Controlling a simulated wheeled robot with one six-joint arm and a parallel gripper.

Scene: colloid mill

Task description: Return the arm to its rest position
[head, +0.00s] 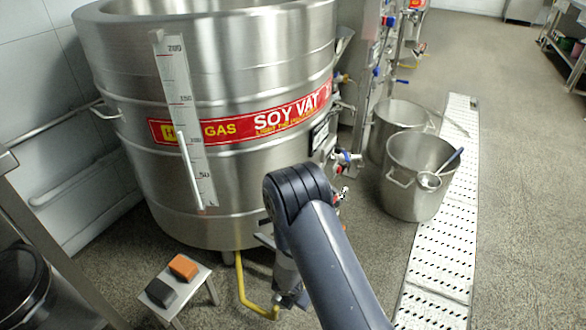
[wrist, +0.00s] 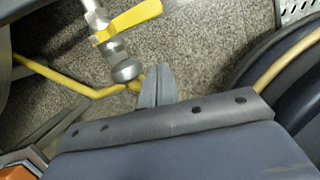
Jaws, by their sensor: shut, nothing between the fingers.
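My gripper (wrist: 157,70) shows in the wrist view with its two fingers pressed together and nothing between them. It points over the speckled floor, close to a yellow pipe (wrist: 70,82) and a metal fitting with a yellow valve handle (wrist: 130,22). I cannot tell whether the fingers touch the pipe. In the head view my arm reaches forward from the bottom and bends down in front of the large steel soy vat (head: 235,190). The arm largely hides the gripper there.
A low stool (head: 207,280) with an orange block (head: 184,267) and a dark block (head: 161,293) stands left of my arm. Steel pots (head: 415,205) stand to the right beside a perforated floor drain (head: 450,220). Open floor lies farther right.

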